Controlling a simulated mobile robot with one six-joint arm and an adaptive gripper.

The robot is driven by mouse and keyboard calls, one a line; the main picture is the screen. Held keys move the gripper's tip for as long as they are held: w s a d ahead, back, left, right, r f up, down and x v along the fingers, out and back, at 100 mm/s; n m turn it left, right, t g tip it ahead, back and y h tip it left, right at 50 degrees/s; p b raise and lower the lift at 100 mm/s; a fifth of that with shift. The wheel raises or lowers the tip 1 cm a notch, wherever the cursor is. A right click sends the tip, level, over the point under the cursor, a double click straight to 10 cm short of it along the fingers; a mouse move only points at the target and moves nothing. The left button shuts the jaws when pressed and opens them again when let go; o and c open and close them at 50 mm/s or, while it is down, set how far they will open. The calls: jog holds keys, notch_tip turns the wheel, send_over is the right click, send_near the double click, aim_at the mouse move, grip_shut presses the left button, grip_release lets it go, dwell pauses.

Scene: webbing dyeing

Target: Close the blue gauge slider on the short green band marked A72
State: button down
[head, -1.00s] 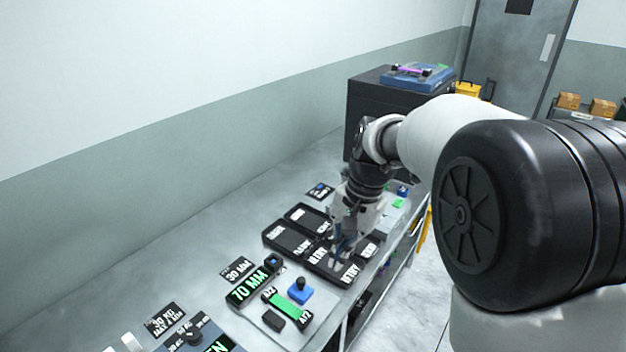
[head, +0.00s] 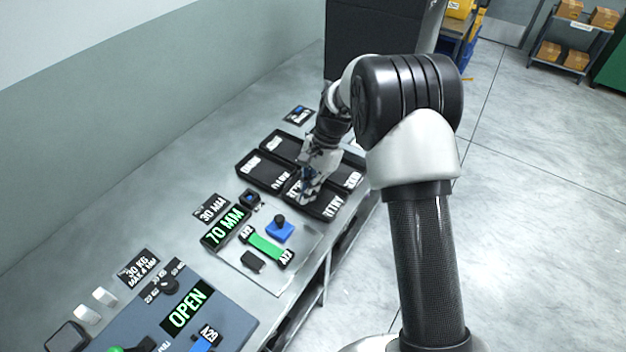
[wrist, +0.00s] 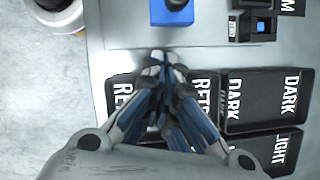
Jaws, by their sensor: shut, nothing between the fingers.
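The short green band (head: 267,246) lies on a pale gauge plate on the bench, with black A72 tags at both ends. The blue gauge slider (head: 280,230), with a black knob on top, sits just behind the band, apart from it. The slider also shows at the top of the wrist view (wrist: 172,12). A display (head: 223,227) beside the plate reads 70 MM. My gripper (head: 309,200) is shut and empty, above the black trays to the right of the gauge. In the wrist view its fingertips (wrist: 161,58) meet between the slider and the RETRY tray.
Black trays (head: 266,171) marked DARK, RETRY and others stand behind the gauge. A small black block (head: 252,262) lies on the plate's front. A blue-grey station with an OPEN display (head: 187,309) is at front left. The bench edge drops to open floor on the right.

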aim_at(296, 220)
jog(key=s+a, duration=0.1)
jog(key=s+a+f+b, duration=0.1)
jog(key=shift+a+f, duration=0.2)
jog(key=shift+a, duration=0.15)
jog(key=shift+s+a, duration=0.3)
jog(key=shift+a, duration=0.15)
jog(key=shift+r, duration=0.1)
